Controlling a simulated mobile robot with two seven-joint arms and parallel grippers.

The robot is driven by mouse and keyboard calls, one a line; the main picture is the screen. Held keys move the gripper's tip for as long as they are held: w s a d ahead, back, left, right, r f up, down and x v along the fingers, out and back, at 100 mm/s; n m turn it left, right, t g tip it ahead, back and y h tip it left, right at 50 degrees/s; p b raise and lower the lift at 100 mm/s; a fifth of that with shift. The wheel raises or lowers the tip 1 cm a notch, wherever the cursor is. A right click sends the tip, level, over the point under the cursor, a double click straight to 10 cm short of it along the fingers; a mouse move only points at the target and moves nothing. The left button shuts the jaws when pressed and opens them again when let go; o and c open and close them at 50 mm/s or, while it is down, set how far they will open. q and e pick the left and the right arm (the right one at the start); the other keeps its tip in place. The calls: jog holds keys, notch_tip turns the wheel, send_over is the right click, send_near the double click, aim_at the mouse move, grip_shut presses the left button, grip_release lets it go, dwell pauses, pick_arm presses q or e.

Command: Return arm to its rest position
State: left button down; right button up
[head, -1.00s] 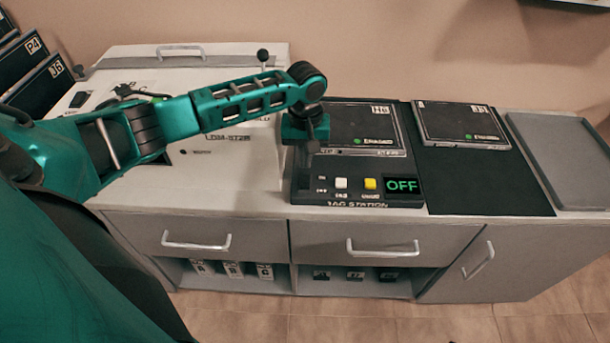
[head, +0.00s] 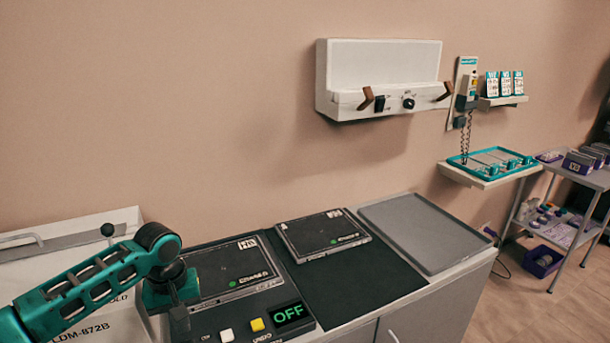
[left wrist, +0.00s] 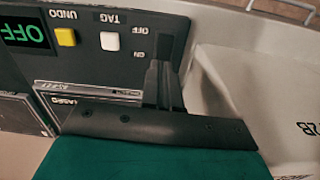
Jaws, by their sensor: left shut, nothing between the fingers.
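My left arm (head: 85,290) is teal and comes in from the lower left in the head view. My left gripper (head: 178,318) points down over the left end of the tag station (head: 215,318). Its fingers are shut with nothing between them; they show in the left wrist view (left wrist: 165,75) beside the station's on/off marking. The station has a white button (head: 227,335), a yellow button (head: 257,325) and a display (head: 292,313) reading OFF. Whether the fingers touch the station, I cannot tell. My right gripper is not in view.
A dark cassette (head: 235,266) lies on the station and another (head: 322,233) on the black mat (head: 352,275). A grey tray (head: 425,232) is to the right. A white machine (head: 80,320) stands left. A wall-mounted white unit (head: 380,75) and a small shelf (head: 490,180) are beyond.

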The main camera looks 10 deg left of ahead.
pick_arm(q)
jog(key=s+d+f+m+t+h, duration=0.1)
jog(key=s+d+f+m, duration=0.1)
jog(key=s+d+m, duration=0.35)
jog(key=s+d+f+m+t+h, duration=0.1)
jog(key=s+d+f+m, duration=0.1)
jog(key=s+d, duration=0.65)
jog(key=s+a+r+t+y, duration=0.1)
jog(key=s+a+r, duration=0.15)
jog(key=s, duration=0.25)
jog(key=s+a+r+t+y, duration=0.1)
jog(key=s+a, duration=0.2)
jog(key=s, duration=0.3)
jog(key=w+d+f+t+h, duration=0.2)
jog(key=w+f+t, duration=0.4)
jog(key=w+f, duration=0.2)
jog(key=shift+d+f+m+t, duration=0.35)
jog(key=shift+d+f+t, duration=0.05)
jog(key=shift+f, duration=0.15)
